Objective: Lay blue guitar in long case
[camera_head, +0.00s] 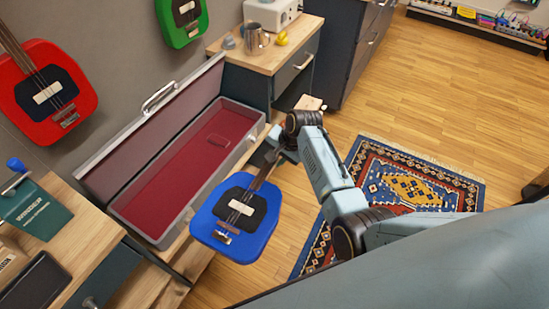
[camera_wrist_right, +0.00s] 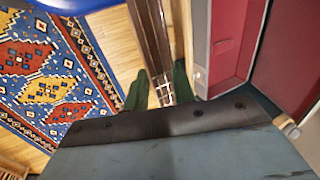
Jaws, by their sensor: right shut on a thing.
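The blue guitar (camera_head: 255,236) hangs in the head view just right of the long case, its body toward the camera and its neck running up to my right gripper (camera_head: 279,152). My right gripper is shut on the neck. In the right wrist view the dark neck (camera_wrist_right: 152,45) runs between the green fingers (camera_wrist_right: 160,92), and a bit of the blue body (camera_wrist_right: 38,6) shows at top left. The long case (camera_head: 247,147) is open, with an empty red lining and its lid raised against the wall side. My left gripper is not in view.
A red guitar (camera_head: 82,93) and a green guitar (camera_head: 202,25) hang on the wall. A wooden-topped cabinet (camera_head: 225,50) with a metal mug (camera_head: 257,40) stands beyond the case. A desk (camera_head: 72,247) is at left. A patterned rug (camera_head: 465,190) lies on the floor.

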